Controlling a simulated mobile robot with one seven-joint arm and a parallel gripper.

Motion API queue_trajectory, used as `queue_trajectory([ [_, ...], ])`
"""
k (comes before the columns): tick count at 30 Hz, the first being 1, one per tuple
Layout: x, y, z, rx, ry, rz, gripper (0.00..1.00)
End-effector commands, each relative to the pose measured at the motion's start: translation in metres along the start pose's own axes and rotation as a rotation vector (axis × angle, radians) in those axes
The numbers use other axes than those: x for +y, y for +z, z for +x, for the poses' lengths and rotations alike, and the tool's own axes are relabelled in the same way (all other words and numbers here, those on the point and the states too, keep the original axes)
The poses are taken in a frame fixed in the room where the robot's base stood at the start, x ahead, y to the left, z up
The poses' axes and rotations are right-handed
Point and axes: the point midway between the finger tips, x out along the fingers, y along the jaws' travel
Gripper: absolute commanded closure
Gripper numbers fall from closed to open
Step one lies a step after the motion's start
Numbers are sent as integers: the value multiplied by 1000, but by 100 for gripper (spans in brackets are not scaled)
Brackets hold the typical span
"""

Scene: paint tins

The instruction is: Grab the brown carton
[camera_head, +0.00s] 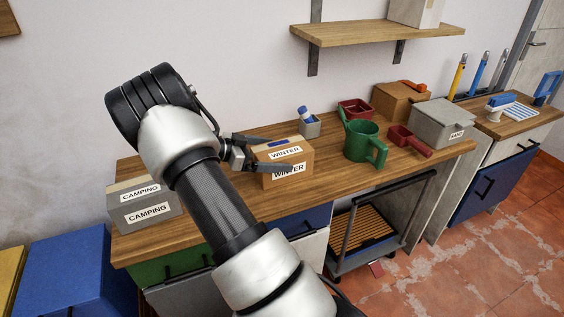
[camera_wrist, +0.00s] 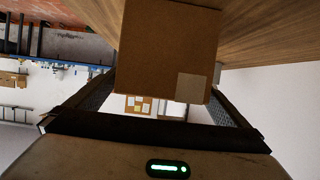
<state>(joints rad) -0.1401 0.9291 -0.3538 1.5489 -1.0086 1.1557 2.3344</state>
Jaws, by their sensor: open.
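The brown carton (camera_head: 299,170), marked WINTER, stands on the wooden workbench, with a small blue patch on its top. My gripper (camera_head: 280,153) is open at the carton, one finger reaching along its far side and the other across its front near the label. In the wrist view the carton (camera_wrist: 165,50) fills the space between my two spread fingers (camera_wrist: 166,78), with a pale square patch at its lower right. I cannot tell whether either finger touches it. A second brown box (camera_head: 392,105) with an orange item on top stands at the back right.
A grey CAMPING box (camera_head: 150,212) stands at the bench's left end. A shelf (camera_head: 375,32) hangs above.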

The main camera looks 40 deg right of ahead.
Motion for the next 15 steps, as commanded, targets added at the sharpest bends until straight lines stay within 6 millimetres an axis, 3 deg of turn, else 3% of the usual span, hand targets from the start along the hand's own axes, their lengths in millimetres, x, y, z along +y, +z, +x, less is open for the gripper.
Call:
queue_trajectory([
  [6, 0, 1, 31, 0, 3, 0, 0],
  [15, -1, 1, 35, 0, 1, -1, 0],
])
